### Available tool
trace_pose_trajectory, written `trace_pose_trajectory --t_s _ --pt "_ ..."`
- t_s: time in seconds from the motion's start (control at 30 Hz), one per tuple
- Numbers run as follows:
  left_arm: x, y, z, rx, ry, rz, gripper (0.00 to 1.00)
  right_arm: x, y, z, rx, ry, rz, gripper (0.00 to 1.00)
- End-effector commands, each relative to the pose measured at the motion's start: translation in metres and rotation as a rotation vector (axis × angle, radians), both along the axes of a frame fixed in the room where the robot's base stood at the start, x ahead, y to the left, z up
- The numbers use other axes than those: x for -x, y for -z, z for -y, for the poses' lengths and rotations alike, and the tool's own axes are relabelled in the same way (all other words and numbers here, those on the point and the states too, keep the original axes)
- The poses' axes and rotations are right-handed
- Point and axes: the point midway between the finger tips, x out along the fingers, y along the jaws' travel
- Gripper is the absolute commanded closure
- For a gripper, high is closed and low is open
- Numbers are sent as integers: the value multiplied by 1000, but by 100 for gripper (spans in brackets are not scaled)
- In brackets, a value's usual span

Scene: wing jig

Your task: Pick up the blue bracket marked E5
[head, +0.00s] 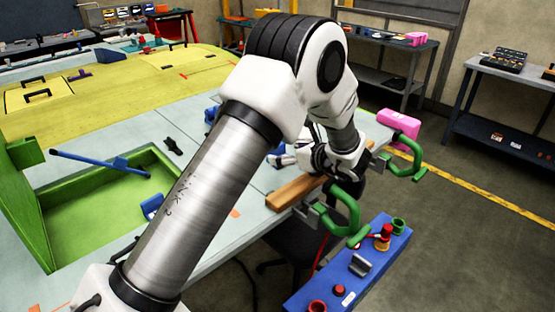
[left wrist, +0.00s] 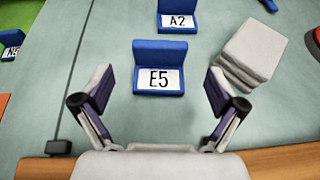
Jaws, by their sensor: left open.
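The blue bracket marked E5 (left wrist: 158,58) sits on the pale table in the left wrist view, its white label facing the camera. My left gripper (left wrist: 158,98) is open, with one finger on each side of the bracket and a gap on both sides. The fingers do not touch it. In the head view my left gripper (head: 286,158) is over the table near its right edge, partly hidden by my arm. I cannot make out the E5 label there. My right gripper is not in view.
A blue bracket marked A2 (left wrist: 177,16) stands just behind E5. White stacked plates (left wrist: 252,48) lie close on the right. A wooden strip (head: 296,190) and green clamps (head: 345,208) line the table edge.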

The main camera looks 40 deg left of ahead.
Motion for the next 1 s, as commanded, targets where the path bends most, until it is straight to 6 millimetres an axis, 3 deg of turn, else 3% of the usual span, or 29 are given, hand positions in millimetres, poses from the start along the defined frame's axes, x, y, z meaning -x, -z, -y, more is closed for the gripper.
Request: trace_pose_trajectory --t_s 0.3,0.57,0.77,1.0 --pt "-6 16 -47 2 -1 -2 5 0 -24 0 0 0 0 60" --pt "-8 21 -53 -1 1 0 5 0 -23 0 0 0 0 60" --pt "-7 21 -53 -1 1 0 71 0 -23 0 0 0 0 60" --pt "-7 22 -53 0 1 -1 72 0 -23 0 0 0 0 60"
